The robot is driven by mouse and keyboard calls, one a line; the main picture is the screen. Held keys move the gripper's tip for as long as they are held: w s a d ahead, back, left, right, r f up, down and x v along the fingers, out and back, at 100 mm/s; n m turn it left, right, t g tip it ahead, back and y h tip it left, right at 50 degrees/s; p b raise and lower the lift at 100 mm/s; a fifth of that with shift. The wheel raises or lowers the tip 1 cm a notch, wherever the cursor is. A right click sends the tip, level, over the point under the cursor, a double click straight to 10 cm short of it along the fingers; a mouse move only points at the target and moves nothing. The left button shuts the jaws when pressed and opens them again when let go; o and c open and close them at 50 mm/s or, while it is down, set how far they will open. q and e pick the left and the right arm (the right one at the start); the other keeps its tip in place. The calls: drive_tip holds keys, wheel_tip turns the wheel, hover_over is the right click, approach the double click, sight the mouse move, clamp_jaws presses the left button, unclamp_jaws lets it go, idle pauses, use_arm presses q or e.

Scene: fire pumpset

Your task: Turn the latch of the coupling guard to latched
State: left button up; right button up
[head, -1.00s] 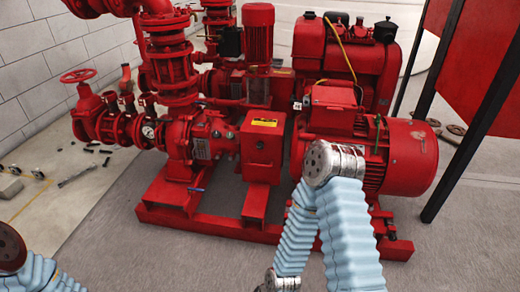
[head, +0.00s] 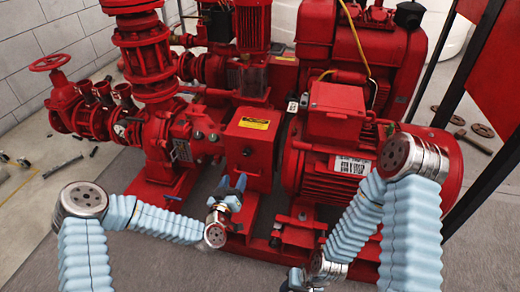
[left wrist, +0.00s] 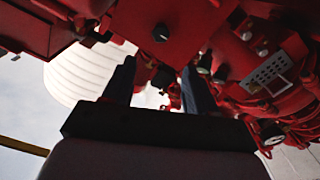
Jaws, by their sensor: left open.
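The coupling guard (head: 255,135) is a red box with a yellow label, in the middle of the pumpset in the head view. A small dark knob, probably its latch (head: 247,152), sits on the guard's near face. A dark knob on a red face also shows in the left wrist view (left wrist: 160,32). My left gripper (head: 236,183) is open and empty, just below and in front of the guard, apart from the knob. In the left wrist view its two dark fingers (left wrist: 157,70) stand apart below the knob. My right gripper (head: 296,280) is only partly seen at the bottom edge; its jaws cannot be made out.
A red motor (head: 345,165) stands right of the guard, and a red pump (head: 185,140) with pipes and a gauge stands left. The red base frame (head: 235,245) runs below. Grey floor (head: 120,260) is free in front.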

sight(246, 154)
use_arm(q)
drive_tip(key=x, duration=1.3)
drive_tip(key=shift+w, duration=0.1)
drive_tip(key=shift+c, duration=0.4)
drive_tip(key=shift+f, duration=0.1)
drive_tip(key=c, duration=1)
